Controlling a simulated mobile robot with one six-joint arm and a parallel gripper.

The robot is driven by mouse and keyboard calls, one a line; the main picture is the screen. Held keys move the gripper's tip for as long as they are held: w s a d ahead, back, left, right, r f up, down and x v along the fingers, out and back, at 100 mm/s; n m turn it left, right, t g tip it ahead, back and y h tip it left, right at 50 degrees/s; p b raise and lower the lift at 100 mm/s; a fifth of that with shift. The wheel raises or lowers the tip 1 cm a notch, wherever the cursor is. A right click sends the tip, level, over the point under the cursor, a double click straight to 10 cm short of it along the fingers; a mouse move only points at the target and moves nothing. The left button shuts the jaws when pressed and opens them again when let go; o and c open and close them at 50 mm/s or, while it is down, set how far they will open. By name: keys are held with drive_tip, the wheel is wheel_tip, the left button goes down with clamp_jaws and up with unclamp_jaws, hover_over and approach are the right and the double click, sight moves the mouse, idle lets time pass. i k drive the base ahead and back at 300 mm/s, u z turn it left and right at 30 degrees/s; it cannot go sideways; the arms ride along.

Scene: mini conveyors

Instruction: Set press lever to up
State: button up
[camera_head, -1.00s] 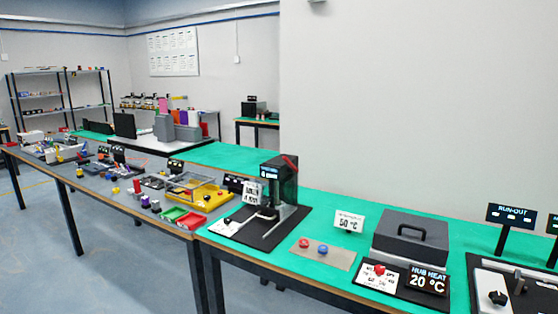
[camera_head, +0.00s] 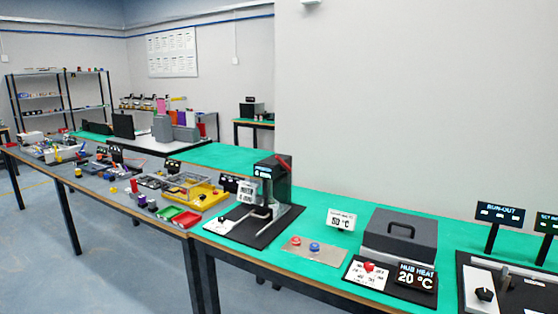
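The press (camera_head: 272,184) is a dark upright machine on a black base plate (camera_head: 248,232), standing on the green-topped bench in the middle of the view. Its lever (camera_head: 285,161) is red and sits at the top right of the press head. The lever looks slanted, but it is too small to tell its exact setting. A white sign (camera_head: 246,191) stands at the left of the press, its text too small to read. My gripper is not in view.
Right of the press are a plate with a red and a blue button (camera_head: 303,247), a grey box with a handle (camera_head: 401,236) and a "HUB HEAT 20 °C" display (camera_head: 415,277). A yellow tray (camera_head: 201,195) stands to the left. Open floor (camera_head: 60,255) lies in front of the benches.

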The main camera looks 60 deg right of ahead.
sight(278, 158)
drive_tip(key=z, duration=0.05)
drive_tip(key=i, duration=1)
drive_tip(key=u, duration=0.15)
drive_tip(key=k, duration=0.95)
drive_tip(key=z, duration=0.15)
drive_tip(key=i, duration=0.6)
